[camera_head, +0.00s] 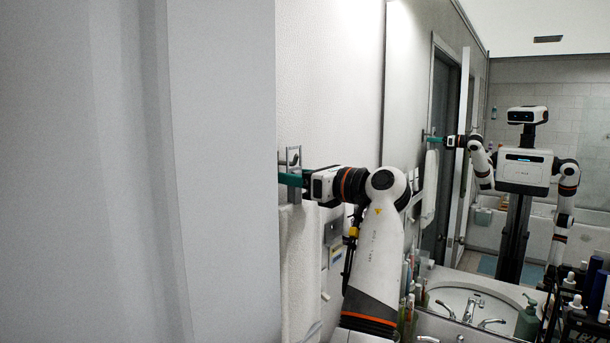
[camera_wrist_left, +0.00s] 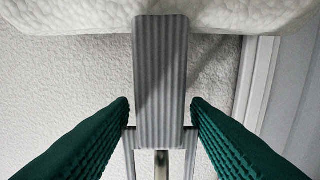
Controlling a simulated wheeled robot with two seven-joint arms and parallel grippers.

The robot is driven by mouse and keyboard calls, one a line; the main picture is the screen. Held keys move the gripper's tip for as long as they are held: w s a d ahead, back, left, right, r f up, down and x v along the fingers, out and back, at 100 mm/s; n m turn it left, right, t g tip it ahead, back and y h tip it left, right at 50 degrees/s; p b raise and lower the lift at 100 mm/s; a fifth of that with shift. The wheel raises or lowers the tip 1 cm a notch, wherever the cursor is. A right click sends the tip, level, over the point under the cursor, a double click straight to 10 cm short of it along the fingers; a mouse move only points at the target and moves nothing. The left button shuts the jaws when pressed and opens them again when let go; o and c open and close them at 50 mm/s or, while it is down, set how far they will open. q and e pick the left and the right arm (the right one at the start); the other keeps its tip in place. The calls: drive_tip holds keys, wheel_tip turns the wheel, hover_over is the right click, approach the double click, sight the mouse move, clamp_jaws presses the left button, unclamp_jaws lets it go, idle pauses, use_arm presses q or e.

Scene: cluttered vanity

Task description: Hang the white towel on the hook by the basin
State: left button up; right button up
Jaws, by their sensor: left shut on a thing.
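The white towel (camera_head: 298,255) hangs below my left gripper (camera_head: 290,180), against the wall left of the basin. In the wrist view its edge (camera_wrist_left: 70,14) crosses the top. A grey ribbed loop (camera_wrist_left: 160,80) runs from the towel to between the green fingers of my left gripper (camera_wrist_left: 160,115), which is shut on it. The metal hook (camera_head: 293,157) is on the wall at the fingers. Metal parts of it (camera_wrist_left: 161,164) show beyond the loop in the wrist view. Whether the loop is over the hook I cannot tell. My right gripper is not directly in view.
The basin (camera_head: 455,302) with its tap (camera_head: 473,308) is right of my arm. Bottles, including a green pump bottle (camera_head: 527,318), crowd the right side. A large mirror (camera_head: 409,90) reflects me and the room. A blank pale panel (camera_head: 220,150) fills the left.

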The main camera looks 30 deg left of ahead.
sight(288, 200)
use_arm(q)
drive_tip(key=shift+a+f+p, duration=0.15)
drive_tip(key=shift+a+p, duration=0.2)
drive_tip(key=shift+a, duration=0.5)
drive_tip(key=shift+a+f, duration=0.1)
drive_tip(key=shift+f, duration=0.8)
drive_tip(key=shift+a, duration=0.1)
drive_tip(key=o, duration=1.1)
drive_tip(key=shift+f, duration=0.1)
